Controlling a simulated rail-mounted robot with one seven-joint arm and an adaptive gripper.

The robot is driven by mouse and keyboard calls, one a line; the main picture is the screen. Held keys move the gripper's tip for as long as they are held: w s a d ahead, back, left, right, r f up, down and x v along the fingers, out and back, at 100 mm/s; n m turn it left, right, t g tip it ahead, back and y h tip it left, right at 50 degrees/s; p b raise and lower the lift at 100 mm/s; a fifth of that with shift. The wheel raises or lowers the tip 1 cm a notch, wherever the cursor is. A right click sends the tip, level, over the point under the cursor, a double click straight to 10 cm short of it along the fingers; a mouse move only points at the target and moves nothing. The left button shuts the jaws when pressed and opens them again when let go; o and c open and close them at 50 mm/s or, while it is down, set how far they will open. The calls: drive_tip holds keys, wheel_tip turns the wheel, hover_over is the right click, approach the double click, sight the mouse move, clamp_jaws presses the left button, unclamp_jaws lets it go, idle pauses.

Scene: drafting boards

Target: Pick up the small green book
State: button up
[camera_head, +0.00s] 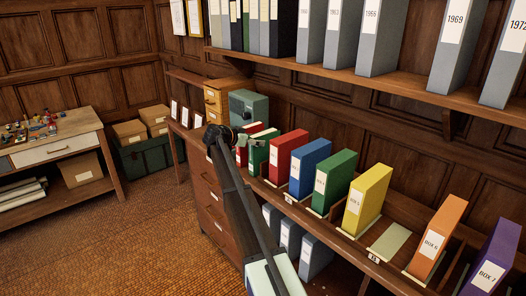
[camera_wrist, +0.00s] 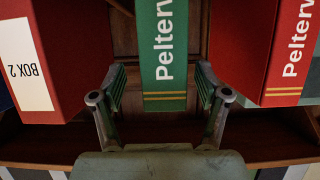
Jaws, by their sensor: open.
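The small green book (camera_wrist: 163,50) has "Pelterv…" in white letters and two yellow lines on its spine. In the wrist view it stands between the two fingers of my gripper (camera_wrist: 161,92), which is open, with a finger on each side of its near end. Narrow gaps seem to show beside the spine; I cannot tell whether either finger touches it. In the head view the green book (camera_head: 259,152) stands on the shelf, partly hidden by my gripper (camera_head: 243,143).
The red Box 2 (camera_wrist: 60,50) stands close on the left in the wrist view, a red book (camera_wrist: 262,55) close on the right. In the head view, blue (camera_head: 310,168), green (camera_head: 335,180), yellow (camera_head: 367,200), orange (camera_head: 438,235) and purple (camera_head: 497,258) boxes follow along the shelf. An upper shelf (camera_head: 350,80) overhangs.

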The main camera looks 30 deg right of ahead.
sight(272, 129)
drive_tip(key=shift+p+x, duration=0.4)
drive_tip(key=shift+x, duration=1.15)
drive_tip(key=shift+r, duration=0.1)
clamp_jaws()
drive_tip(key=shift+r, duration=0.1)
